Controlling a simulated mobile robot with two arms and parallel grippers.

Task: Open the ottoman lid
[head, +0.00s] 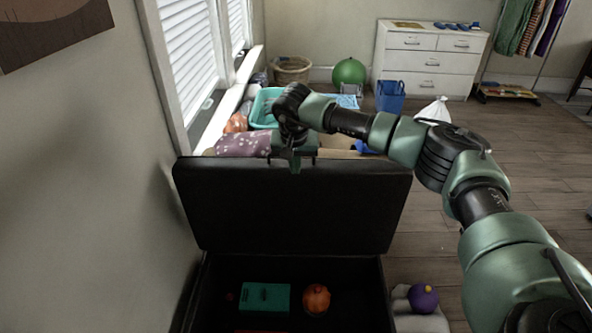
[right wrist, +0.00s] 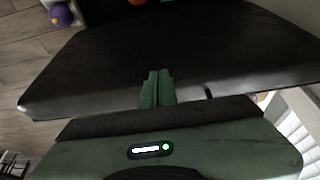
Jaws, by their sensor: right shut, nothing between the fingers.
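The dark ottoman lid (head: 290,205) stands raised and close to upright at the back of the ottoman (head: 345,275) in the head view. The box below it is open and shows its inside. My right gripper (head: 294,165) is shut and empty at the lid's top edge, near its middle. In the right wrist view the shut fingers (right wrist: 157,88) lie over the edge of the lid (right wrist: 200,50); whether they touch it I cannot tell. My left gripper is in neither view.
Inside the ottoman are a green box (head: 265,297) and an orange round thing (head: 316,299). A purple ball (head: 423,298) is to its right. The wall and window are close on the left. A teal basket (head: 263,108) and other items lie behind.

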